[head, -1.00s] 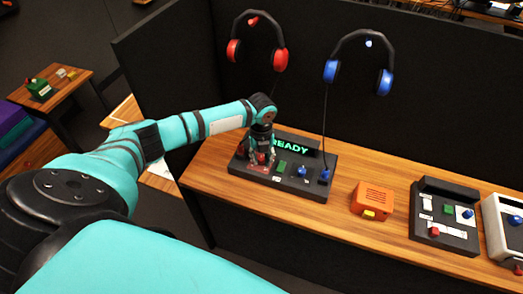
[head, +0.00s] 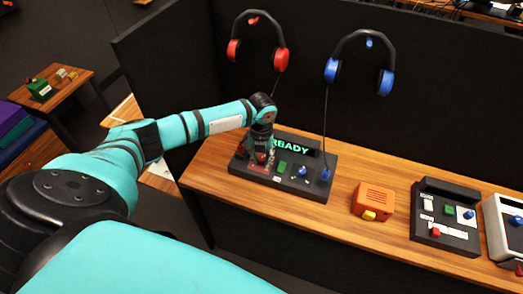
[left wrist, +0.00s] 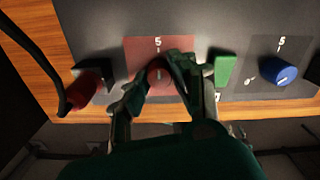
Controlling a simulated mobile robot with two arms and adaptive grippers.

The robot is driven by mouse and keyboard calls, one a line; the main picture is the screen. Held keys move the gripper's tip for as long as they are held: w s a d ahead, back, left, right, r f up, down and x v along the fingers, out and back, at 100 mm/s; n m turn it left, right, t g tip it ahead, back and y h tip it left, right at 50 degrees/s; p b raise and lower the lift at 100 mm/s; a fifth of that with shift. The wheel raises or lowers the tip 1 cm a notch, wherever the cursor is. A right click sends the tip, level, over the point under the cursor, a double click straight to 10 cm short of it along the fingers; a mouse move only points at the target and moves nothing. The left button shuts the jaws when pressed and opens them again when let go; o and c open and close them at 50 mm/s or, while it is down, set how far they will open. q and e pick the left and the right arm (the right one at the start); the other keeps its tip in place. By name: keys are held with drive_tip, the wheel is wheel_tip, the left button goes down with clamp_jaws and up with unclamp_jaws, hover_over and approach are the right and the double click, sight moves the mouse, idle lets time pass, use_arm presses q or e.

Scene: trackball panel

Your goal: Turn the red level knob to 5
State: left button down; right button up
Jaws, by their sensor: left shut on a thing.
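The red level knob (left wrist: 158,73) sits on a red square patch of the dark panel (left wrist: 100,35) in the left wrist view. A white "5" is printed on the patch above the knob. My left gripper (left wrist: 159,80) is shut on the knob, one finger on each side. The fingers partly cover it, and I cannot tell exactly where its pointer mark aims. In the head view my left gripper (head: 260,155) reaches down onto the left part of the panel, hiding most of the knob. My right gripper is not in view.
A green button (left wrist: 224,70) and a blue knob (left wrist: 279,71) with its own "5" lie right of the red knob. A red plug (left wrist: 84,90) with a cable is at the left. The display (head: 291,147) reads READY. An orange box (head: 372,200) stands to the right.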

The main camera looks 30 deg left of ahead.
sight(262, 159)
use_arm(q)
drive_tip(key=c, duration=1.1)
unclamp_jaws()
wheel_tip(262, 159, up, 12)
drive_tip(key=shift+d, duration=0.1)
